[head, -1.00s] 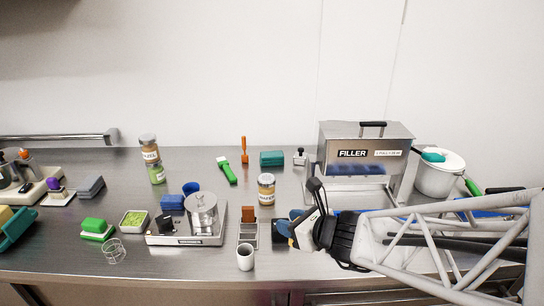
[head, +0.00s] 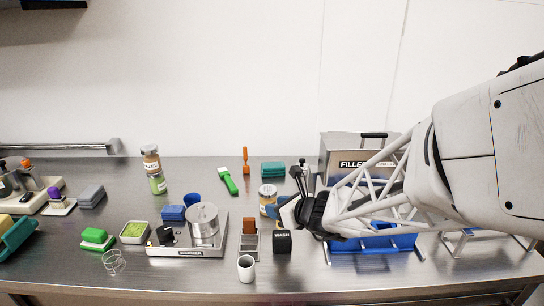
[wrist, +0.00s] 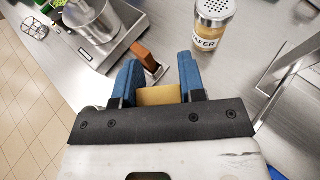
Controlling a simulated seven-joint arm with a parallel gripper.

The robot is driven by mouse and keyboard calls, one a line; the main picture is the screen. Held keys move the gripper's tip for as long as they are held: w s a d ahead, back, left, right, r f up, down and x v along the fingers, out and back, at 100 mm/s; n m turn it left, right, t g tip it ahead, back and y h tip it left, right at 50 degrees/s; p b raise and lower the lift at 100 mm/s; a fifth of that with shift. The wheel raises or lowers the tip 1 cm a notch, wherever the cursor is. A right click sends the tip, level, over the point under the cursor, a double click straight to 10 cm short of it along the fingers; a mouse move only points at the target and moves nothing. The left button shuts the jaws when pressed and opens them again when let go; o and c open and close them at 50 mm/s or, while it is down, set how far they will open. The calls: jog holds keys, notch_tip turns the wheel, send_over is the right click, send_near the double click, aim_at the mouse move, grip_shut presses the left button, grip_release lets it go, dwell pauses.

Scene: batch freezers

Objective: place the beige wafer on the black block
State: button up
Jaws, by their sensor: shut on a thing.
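My gripper (wrist: 158,82) has blue fingers and is shut on the beige wafer (wrist: 160,96), whose edge shows between them in the wrist view. In the head view my gripper (head: 273,209) is above the counter, right of the middle, and the wafer is too small to make out there. The black block is not visible in the wrist view.
A shaker jar (head: 268,198) stands just behind my gripper. A brown block in a metal holder (head: 249,246) and a white cup (head: 246,268) are left of the black block. A scale with a steel pot (head: 203,225) is further left. A blue rack (head: 372,243) is to the right.

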jog(key=shift+f, duration=1.75)
jog(key=shift+f, duration=0.15)
jog(key=o, duration=0.9)
jog(key=shift+v, duration=0.9)
jog(key=v, duration=1)
jog(key=shift+r, duration=0.3)
jog(key=shift+s, duration=0.1)
